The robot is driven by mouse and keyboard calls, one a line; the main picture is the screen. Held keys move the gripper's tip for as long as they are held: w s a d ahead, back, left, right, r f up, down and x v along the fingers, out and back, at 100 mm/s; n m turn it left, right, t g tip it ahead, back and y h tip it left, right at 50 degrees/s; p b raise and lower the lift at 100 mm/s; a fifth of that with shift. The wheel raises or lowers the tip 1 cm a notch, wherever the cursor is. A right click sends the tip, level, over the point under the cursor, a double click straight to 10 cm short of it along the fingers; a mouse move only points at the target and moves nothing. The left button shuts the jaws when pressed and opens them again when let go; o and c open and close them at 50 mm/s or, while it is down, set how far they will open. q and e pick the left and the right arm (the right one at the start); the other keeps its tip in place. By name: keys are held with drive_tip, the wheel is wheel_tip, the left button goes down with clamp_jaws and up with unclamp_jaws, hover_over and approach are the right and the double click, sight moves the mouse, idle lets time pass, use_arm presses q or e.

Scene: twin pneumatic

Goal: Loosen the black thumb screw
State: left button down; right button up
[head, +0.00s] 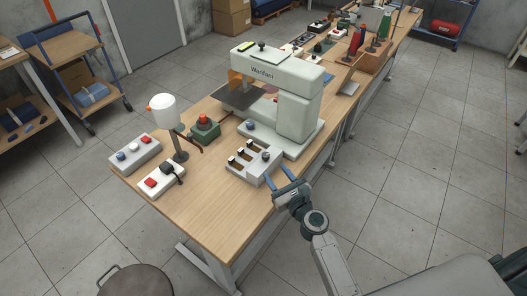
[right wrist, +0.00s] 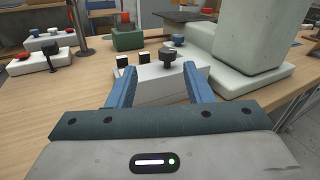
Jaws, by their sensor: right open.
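The black thumb screw (head: 265,155) stands at the right end of a light grey block with several small black-topped parts in a row. In the right wrist view the thumb screw (right wrist: 168,55) is a dark round knob on a short stem, seen between my blue fingers and beyond their tips. My right gripper (head: 287,185) is open and empty, at the front right of the block near the table edge. Its two fingers (right wrist: 159,72) point toward the block; a gap to the thumb screw appears to remain. My left gripper is not in view.
A pale press machine (head: 295,100) stands behind the block (head: 240,168). A green-based red button (head: 204,122), a white-topped lamp (head: 162,110) and two button boxes are to the left. The front of the wooden table (head: 205,215) is clear.

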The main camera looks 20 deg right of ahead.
sight(268, 158)
drive_tip(key=shift+w+d+f+m+h, duration=0.2)
drive_tip(key=shift+w+d+m+h, duration=0.1)
drive_tip(key=shift+m, duration=0.3)
drive_tip(key=shift+w, duration=0.2)
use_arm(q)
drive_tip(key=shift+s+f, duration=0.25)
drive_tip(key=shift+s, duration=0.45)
use_arm(e)
drive_tip(key=w, duration=0.3)
drive_tip(key=w+a, duration=0.1)
drive_tip(key=w, duration=0.3)
drive_tip(key=w+a, duration=0.1)
drive_tip(key=w, duration=0.2)
drive_tip(key=shift+w, duration=0.15)
drive_tip(key=shift+d, duration=0.1)
drive_tip(key=c, duration=1)
drive_tip(key=shift+n+y, duration=0.6)
drive_tip(key=shift+y, duration=0.3)
drive_tip(key=n+g+y, duration=0.1)
drive_tip(key=n+y, duration=0.1)
drive_tip(key=y, duration=0.1)
drive_tip(key=n+g+y+b, duration=0.1)
drive_tip(key=shift+a+g+y, duration=0.25)
drive_tip(key=shift+g+y, duration=0.05)
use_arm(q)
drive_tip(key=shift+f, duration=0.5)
